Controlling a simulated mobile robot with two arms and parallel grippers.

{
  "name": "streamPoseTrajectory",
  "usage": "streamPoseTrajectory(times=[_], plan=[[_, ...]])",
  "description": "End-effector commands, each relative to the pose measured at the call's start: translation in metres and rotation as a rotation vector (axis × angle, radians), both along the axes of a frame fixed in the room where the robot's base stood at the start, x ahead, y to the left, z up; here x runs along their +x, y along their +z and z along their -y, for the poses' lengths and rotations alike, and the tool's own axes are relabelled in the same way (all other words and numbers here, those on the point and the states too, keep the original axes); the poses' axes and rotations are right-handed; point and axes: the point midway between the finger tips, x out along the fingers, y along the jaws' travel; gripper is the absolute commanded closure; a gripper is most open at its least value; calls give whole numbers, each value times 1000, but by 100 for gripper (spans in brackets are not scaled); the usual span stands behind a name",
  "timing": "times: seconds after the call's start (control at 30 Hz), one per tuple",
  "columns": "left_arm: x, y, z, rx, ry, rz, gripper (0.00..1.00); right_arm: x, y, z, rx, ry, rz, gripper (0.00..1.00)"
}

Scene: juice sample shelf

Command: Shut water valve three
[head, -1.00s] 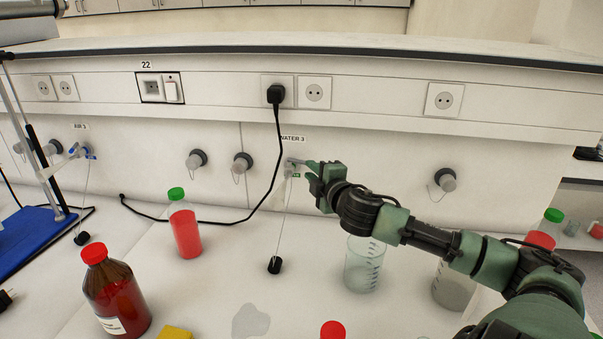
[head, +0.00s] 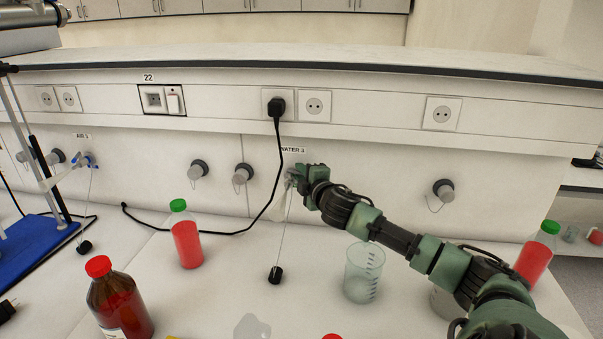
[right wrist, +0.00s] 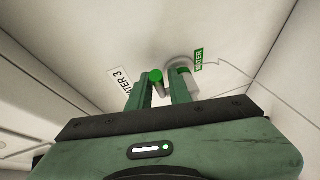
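The WATER 3 label (head: 292,150) is on the white wall panel, and the valve below it is mostly hidden behind my right gripper (head: 296,180) in the head view. In the right wrist view, the valve's green-tipped handle (right wrist: 156,77) shows between the fingers of my right gripper (right wrist: 160,90). The fingers stand apart, with a gap beside the handle; I cannot tell whether either touches it. The grey valve body (right wrist: 181,64) with a green WATER tag (right wrist: 199,60) is partly behind the right finger. My left gripper is not in view.
A black power cable (head: 272,190) hangs just left of the valve. A beaker (head: 364,272) stands below my right arm. A green-capped red bottle (head: 186,240) and a brown bottle (head: 117,300) stand left. A black weight (head: 275,275) hangs on a thin cord.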

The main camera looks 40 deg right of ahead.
Motion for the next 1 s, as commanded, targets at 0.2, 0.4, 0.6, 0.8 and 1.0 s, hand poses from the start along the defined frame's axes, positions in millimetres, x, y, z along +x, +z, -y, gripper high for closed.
streamPoseTrajectory(times=[0.2,0.4,0.6,0.8,1.0], plan=[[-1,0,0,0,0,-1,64,0,0,0,0,0,0,97],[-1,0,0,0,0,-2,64,0,0,0,0,0,0,100],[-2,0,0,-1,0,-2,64,0,-1,0,0,0,-1,100],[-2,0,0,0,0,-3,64,-1,-1,0,1,0,-2,100],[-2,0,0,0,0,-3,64,-1,-1,0,1,-1,-2,100]])
